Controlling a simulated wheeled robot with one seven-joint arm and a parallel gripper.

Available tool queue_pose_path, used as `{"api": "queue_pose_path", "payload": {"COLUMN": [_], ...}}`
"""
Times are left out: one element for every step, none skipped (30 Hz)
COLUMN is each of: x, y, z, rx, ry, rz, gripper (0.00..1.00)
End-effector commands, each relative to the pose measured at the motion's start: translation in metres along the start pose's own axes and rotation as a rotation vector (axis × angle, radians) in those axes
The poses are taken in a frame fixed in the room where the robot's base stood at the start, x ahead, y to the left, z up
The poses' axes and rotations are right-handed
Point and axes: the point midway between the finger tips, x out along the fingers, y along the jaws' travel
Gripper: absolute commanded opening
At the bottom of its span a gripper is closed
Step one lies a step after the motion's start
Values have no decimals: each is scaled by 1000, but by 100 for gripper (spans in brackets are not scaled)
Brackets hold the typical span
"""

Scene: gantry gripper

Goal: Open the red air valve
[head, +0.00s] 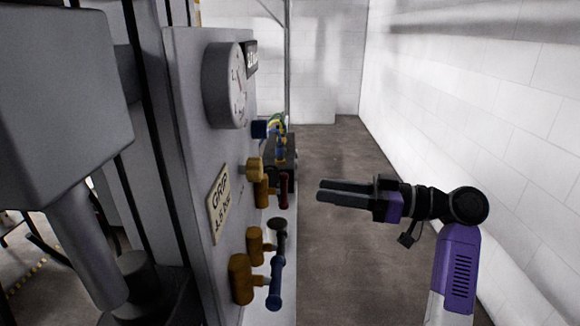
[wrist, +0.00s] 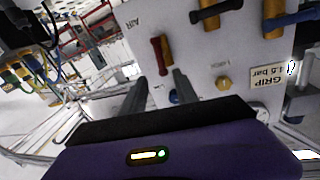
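The red air valve handle (head: 284,190) sits on a brass body (head: 262,192) on the grey panel, left of my gripper in the head view. In the wrist view the red handle (wrist: 156,54) lies along the panel near the upside-down AIR label. My gripper (head: 320,190) points at the panel, its two dark fingers apart with nothing between them. In the head view a gap shows between the fingertips and the red handle. In the wrist view the fingertips (wrist: 161,78) appear on either side of the handle's lower end.
Below the red valve are a black-handled valve (head: 279,240) and a blue-handled valve (head: 274,283). Above are a brass knob (head: 254,169), a blue knob (head: 260,129) and a gauge (head: 226,85). The floor (head: 340,262) between panel and white wall is clear.

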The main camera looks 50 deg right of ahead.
Motion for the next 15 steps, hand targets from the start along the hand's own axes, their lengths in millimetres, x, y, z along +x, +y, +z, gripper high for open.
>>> {"api": "queue_pose_path", "payload": {"x": [1, 2, 5, 7, 11, 16, 20, 25, 32, 37, 41, 48, 52, 56, 61], "y": [-1, -1, -2, -2, -2, -2, -3, -3, -3, -3, -3, -3, -3, -3, -2], "z": [5, 6, 7, 7, 7, 6, 6, 6, 6, 6, 6, 6, 6, 6, 6], "rx": [-6, -7, -9, -10, -10, -10, -10, -9, -9, -9, -9, -9, -9, -9, -9], "ry": [-14, -19, -23, -23, -22, -22, -22, -21, -22, -22, -21, -21, -21, -21, -21], "rz": [-4, -7, -10, -11, -11, -12, -13, -13, -13, -13, -13, -13, -12, -11, -12], "gripper": [36, 36, 36, 36, 36, 36, 36, 36, 36, 36, 36, 36, 36, 36, 36]}}
